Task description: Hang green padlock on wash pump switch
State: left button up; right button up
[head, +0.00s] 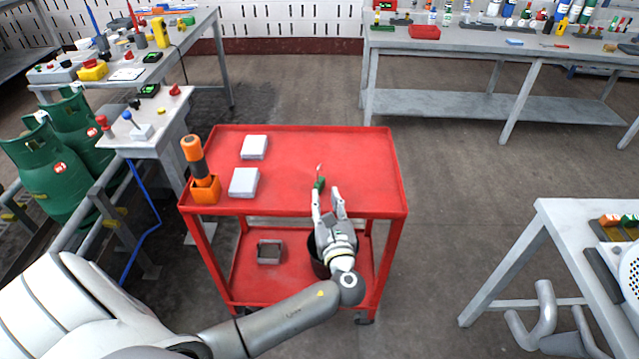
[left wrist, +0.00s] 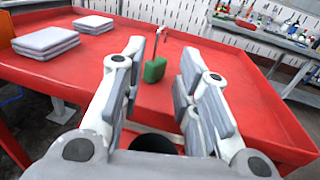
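The green padlock (head: 319,184) stands on the red cart's top, near its front edge, with its thin shackle pointing up. My left gripper (head: 327,191) is open and empty. Its fingers point at the padlock, which appears between them and slightly ahead, apart from both. A small control stand (head: 160,116) at the left carries a blue-knobbed switch box (head: 140,132) and red buttons. I cannot tell which switch is the wash pump one. My right gripper is out of view.
The red cart (head: 350,150) also bears two pale folded stacks (head: 244,182) and an orange holder (head: 205,190) with an orange-black tool. Green gas cylinders (head: 50,160) and rails stand left. Benches line the back and right. Floor right of the cart is clear.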

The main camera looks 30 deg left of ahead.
aim_at(319, 179)
pick_arm(q)
jog(key=x, duration=0.3)
jog(key=shift+w+a, duration=0.1)
jog(key=shift+a, duration=0.1)
jog(key=x, duration=0.4)
jog(key=shift+a+r+p, duration=0.1)
jog(key=shift+r+p, duration=0.05)
jog(key=shift+p, duration=0.2)
jog(key=shift+w+a, duration=0.35)
grip_shut()
